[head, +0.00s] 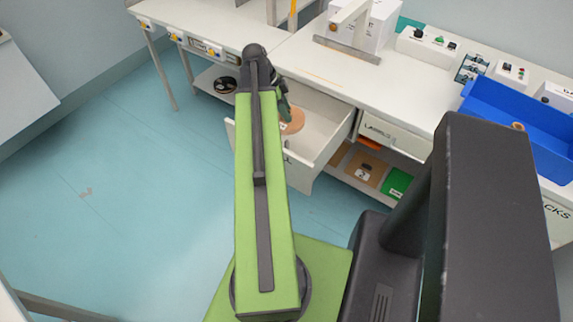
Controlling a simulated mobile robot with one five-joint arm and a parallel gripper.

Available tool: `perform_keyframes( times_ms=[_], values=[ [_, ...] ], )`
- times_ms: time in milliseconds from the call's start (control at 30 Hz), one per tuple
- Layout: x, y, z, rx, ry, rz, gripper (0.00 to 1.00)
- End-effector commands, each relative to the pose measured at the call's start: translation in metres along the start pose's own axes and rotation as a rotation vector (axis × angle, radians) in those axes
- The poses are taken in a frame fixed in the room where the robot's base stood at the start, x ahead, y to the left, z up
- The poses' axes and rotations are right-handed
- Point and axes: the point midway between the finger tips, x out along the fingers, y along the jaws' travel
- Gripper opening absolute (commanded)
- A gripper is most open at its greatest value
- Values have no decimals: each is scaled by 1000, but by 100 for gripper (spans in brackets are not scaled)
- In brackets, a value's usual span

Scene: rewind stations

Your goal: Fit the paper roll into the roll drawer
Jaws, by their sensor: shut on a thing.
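The roll drawer (325,140) is a white drawer pulled out from under the bench. Its label is mostly hidden by my arm. A peach-brown round paper roll (293,122) shows at the left part of the open drawer, just beneath my gripper (285,108). My gripper is shut on the roll, though my arm covers most of the jaws and the roll's left side. I cannot tell whether the roll touches the drawer floor.
A closed labelled drawer (395,136) and a shelf with brown and green items (397,183) are right of the open drawer. A blue bin (525,125) stands on the bench at right. A black reel (225,85) lies on a low shelf. The floor at left is clear.

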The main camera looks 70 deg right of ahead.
Motion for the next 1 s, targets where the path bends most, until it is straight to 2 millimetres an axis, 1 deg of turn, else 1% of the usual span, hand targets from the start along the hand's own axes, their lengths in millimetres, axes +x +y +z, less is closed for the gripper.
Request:
perform_keyframes(
  times_ms=[33, 100, 200, 433, 567, 700, 733, 800, 933, 1000],
  values=[
    [31, -1, 12, 15, 1, 6, 0],
    [44, 0, 18, 32, 1, 14, 0],
    [52, 0, 21, 49, 2, 21, 0],
    [54, 0, 22, 56, 2, 23, 0],
    [73, 0, 29, 56, 2, 23, 0],
    [103, 0, 41, 56, 2, 23, 0],
    [108, 0, 43, 56, 2, 23, 0],
    [113, 0, 46, 56, 2, 23, 0],
    [111, 0, 44, 56, 2, 23, 0],
    [118, 0, 47, 56, 2, 23, 0]
  ],
)
